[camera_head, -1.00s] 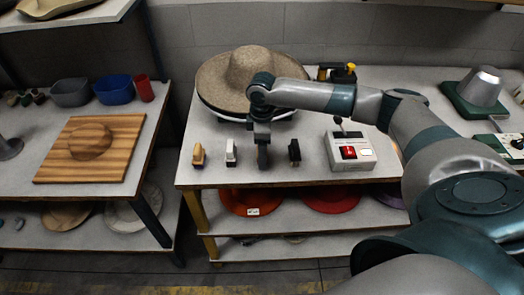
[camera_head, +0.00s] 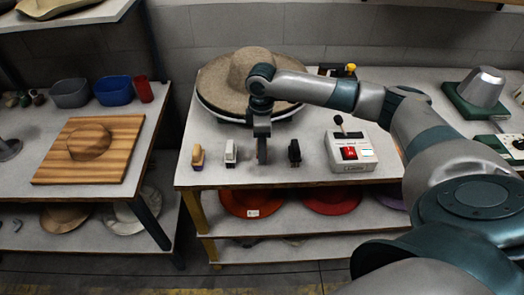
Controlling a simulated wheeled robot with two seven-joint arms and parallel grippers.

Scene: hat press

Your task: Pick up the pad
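Several small upright pad-like tools stand in a row near the front of the middle table. One is tan with a dark base (camera_head: 197,157), one is white (camera_head: 231,153) and one is black (camera_head: 294,152). I cannot tell which one is the pad. My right gripper (camera_head: 262,160) points down in this row, between the white and black ones. Its fingers are seen edge-on, so their opening, and whether anything is between them, cannot be made out. My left gripper is not in view.
A brown felt hat (camera_head: 225,82) lies on a round press base behind my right gripper. A control box (camera_head: 350,152) with a lever and red switch stands to the right. A side table (camera_head: 150,110) on the left holds a wooden board (camera_head: 60,160) and bowls.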

